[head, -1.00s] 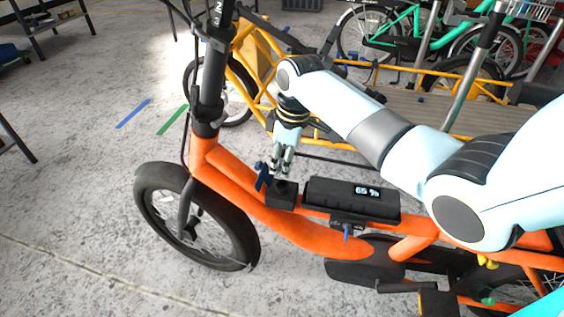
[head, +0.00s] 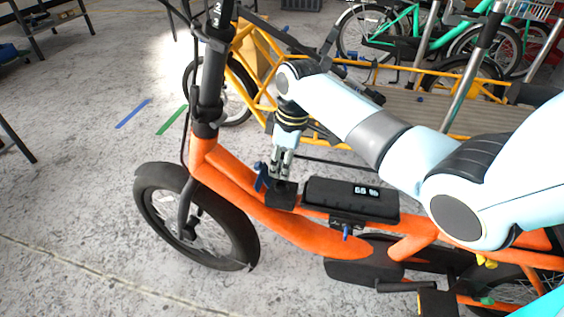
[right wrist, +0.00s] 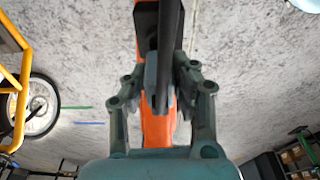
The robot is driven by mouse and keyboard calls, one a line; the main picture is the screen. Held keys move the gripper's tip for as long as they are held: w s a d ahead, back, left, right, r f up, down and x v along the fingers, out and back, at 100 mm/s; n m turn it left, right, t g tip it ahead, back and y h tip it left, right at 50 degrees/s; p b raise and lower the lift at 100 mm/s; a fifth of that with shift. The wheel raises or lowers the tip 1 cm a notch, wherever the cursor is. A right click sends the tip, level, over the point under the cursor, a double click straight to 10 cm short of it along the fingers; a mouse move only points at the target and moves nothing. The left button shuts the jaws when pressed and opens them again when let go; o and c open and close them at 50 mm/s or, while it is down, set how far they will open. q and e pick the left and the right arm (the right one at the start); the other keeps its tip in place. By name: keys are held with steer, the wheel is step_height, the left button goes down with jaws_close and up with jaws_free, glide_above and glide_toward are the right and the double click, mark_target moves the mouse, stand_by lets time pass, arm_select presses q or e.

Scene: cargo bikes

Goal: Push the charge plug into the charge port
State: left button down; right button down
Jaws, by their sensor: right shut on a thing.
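My right gripper (head: 281,170) points down just above a small black block (head: 282,195) on the orange bike frame, where the charge port seems to be. A blue flap or lever (head: 261,178) stands up beside the block on its left. In the right wrist view my right gripper (right wrist: 162,82) is shut on a dark grey thing, apparently the charge plug (right wrist: 168,78), with a dark cable-like part running from it. The port opening is hidden, so I cannot tell whether the plug is in it. My left gripper is not in view.
A black battery (head: 350,200) with a lit percentage display lies on the orange frame (head: 270,225), right of the block. A blue-handled part (head: 346,232) is below it. A yellow cargo bike (head: 262,70) stands behind.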

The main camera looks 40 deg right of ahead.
steer(key=shift+f+b, duration=0.75)
steer(key=shift+f, duration=1)
steer(key=c, duration=1)
jaws_free()
steer(key=shift+r, duration=0.1)
steer(key=r, duration=0.4)
steer(key=s+r, duration=0.1)
steer(key=r, duration=0.3)
steer(key=d+r, duration=0.1)
steer(key=r, duration=0.2)
steer(key=shift+s+r, duration=0.15)
steer(key=shift+r, duration=0.25)
steer(key=shift+f, duration=0.1)
